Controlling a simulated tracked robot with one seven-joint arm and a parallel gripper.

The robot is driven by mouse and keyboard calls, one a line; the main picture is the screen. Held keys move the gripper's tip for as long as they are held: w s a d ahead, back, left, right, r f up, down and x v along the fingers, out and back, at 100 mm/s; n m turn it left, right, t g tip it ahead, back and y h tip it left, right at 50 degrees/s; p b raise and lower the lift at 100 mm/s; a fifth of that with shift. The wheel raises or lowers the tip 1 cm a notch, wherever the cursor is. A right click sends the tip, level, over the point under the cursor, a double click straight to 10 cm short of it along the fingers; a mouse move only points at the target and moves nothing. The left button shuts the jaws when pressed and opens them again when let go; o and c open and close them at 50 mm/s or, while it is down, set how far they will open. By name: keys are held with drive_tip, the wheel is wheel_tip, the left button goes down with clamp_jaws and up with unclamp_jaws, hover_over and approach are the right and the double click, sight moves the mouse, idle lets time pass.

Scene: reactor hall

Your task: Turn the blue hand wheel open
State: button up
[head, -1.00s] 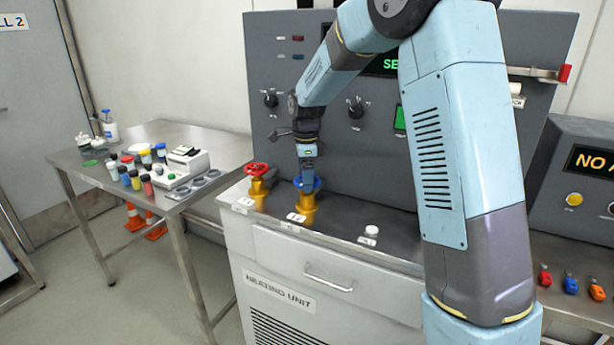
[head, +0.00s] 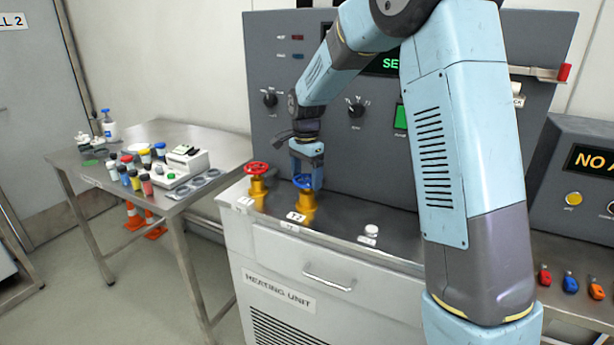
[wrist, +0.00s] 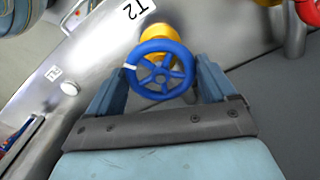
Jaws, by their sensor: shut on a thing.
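The blue hand wheel (head: 304,182) sits on a yellow valve body (head: 305,203) on top of the heating unit, behind the T2 label. My gripper (head: 306,172) is over the wheel from above. In the wrist view the blue wheel (wrist: 160,70) lies between the two fingers of my gripper (wrist: 160,85), one on each side of its rim. The gripper is shut on the wheel. A white mark shows on the left of the rim in the wrist view.
A red hand wheel (head: 257,169) on another yellow valve stands close to the left. A small white knob (head: 371,230) is to the right on the unit top. The grey panel (head: 330,150) rises behind. A steel table (head: 190,135) with bottles stands left.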

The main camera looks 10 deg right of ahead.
drive_tip(key=n, duration=0.7)
drive_tip(key=shift+s+f, duration=0.1)
drive_tip(key=shift+s, duration=0.05)
drive_tip(key=n, duration=0.4)
drive_tip(key=shift+d, duration=0.1)
drive_tip(key=n, duration=0.3)
drive_tip(key=shift+n, duration=0.4)
drive_tip(key=n, duration=0.6)
drive_tip(key=shift+d, duration=0.15)
drive_tip(key=n, duration=0.7)
drive_tip(key=shift+n, duration=0.3)
drive_tip(key=n, duration=0.4)
drive_tip(key=shift+n, duration=0.3)
drive_tip(key=n, duration=0.4)
drive_tip(key=shift+w, duration=0.2)
drive_tip(key=n, duration=0.9)
